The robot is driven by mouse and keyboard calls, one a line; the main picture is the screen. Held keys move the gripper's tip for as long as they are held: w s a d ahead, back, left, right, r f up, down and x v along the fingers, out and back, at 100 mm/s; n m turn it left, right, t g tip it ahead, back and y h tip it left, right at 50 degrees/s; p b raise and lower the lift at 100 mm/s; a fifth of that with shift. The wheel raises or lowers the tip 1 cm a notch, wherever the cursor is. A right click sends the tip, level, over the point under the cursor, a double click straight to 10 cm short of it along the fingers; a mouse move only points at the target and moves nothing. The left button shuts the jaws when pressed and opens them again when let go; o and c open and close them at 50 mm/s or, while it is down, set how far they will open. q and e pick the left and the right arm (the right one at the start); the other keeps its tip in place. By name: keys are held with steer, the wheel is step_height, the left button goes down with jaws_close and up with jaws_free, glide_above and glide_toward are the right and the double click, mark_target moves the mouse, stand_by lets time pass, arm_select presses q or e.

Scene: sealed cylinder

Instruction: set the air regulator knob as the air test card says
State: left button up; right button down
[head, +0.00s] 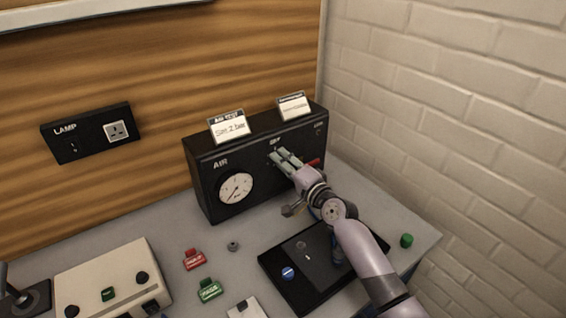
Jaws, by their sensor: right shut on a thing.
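The air regulator is a black box (205,170) at the back of the bench, marked AIR, with a round white gauge (236,188) on its front. The air test card (229,127) stands on top and appears to read "Set 2 bar". My right gripper (279,158) reaches the front of the box, right of the gauge, its fingers shut on the regulator knob, which they mostly hide. The gauge needle points to the lower left; its value is too small to read. My left gripper is not in view.
A second card (294,107) stands on the box. A black tray (285,297) lies under my right arm. A green cap (406,240), red tag (194,259), green tag (209,290) and beige control box (110,275) are on the bench. A brick wall bounds the right.

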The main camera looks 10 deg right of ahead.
stand_by(0.4)
steer(key=c, duration=1.3)
jaws_free()
steer(key=v, duration=1.2)
